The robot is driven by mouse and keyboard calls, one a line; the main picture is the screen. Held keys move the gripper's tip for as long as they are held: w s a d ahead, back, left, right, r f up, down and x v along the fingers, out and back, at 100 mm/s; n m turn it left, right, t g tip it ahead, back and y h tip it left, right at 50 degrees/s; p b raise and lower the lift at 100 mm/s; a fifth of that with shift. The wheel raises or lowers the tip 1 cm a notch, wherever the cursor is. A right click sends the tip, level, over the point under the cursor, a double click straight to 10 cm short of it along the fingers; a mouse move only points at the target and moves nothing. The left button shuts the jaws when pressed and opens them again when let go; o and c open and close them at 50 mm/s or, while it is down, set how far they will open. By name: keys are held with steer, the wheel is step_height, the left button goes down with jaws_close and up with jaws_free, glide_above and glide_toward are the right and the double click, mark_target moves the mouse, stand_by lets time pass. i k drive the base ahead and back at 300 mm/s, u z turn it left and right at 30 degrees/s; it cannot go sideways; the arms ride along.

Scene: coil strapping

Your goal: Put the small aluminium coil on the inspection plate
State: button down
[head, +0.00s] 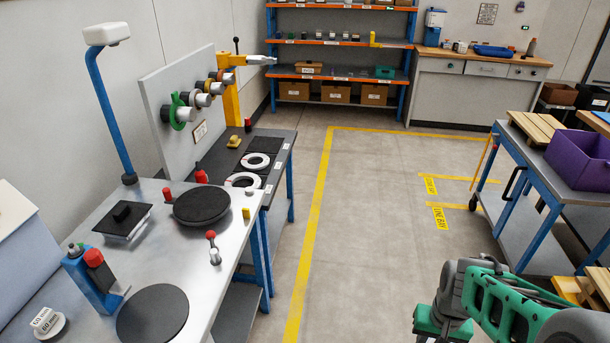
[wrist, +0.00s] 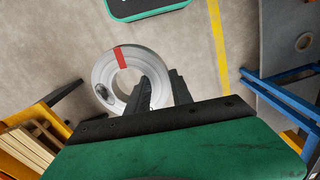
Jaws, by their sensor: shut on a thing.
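A silver-grey coil (wrist: 103,68) with a red band across its ring shows in the wrist view, held over the floor. My gripper (wrist: 159,80) is shut on the coil's ring, one finger in the bore and the other outside. The fingers hide part of the right side of the ring. The coil is out of sight in the head view. On the near-left bench lie a flat dark disc (head: 153,314) and a raised round black plate (head: 202,205). I cannot tell which is the inspection plate. Both are bare and far from my gripper.
The bench (head: 170,262) also carries a square black-topped stand (head: 123,219), a red-topped post (head: 213,247) and a blue device (head: 92,281). A cart (head: 536,150) with a purple crate (head: 590,160) stands right. Floor (head: 370,220) between is clear.

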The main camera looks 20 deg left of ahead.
mark_target(201, 202)
steer(key=i, duration=2.5)
steer(key=u, duration=2.85)
